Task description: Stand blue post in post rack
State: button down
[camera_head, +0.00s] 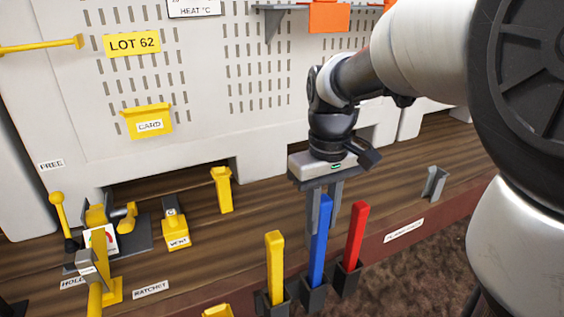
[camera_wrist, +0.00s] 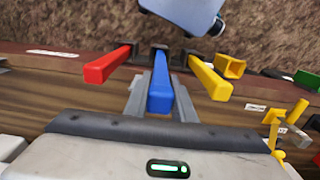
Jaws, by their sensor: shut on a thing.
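The blue post (camera_head: 318,255) stands upright between a yellow post (camera_head: 274,265) and a red post (camera_head: 355,232). Its lower end is in the middle dark socket of the post rack (camera_head: 313,297); how deep it sits is hard to tell. My gripper (camera_head: 323,218) is shut on the upper part of the blue post from above. In the wrist view the blue post (camera_wrist: 160,95) lies between my two grey fingers (camera_wrist: 160,100), with the red post (camera_wrist: 107,65) on the left and the yellow post (camera_wrist: 210,80) on the right.
The rack is at the bench's front edge, above a brown floor. A small grey bracket (camera_head: 434,183) stands to the right. A yellow VENT block (camera_head: 175,230), a yellow upright piece (camera_head: 222,190) and yellow levers (camera_head: 58,208) are to the left. A pale slotted panel (camera_head: 190,80) rises behind.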

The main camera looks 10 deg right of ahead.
aim_at(320, 234)
jog(key=shift+f+b, duration=1.45)
jog(key=shift+f, duration=0.9)
jog(key=c, duration=1.4)
grip_release()
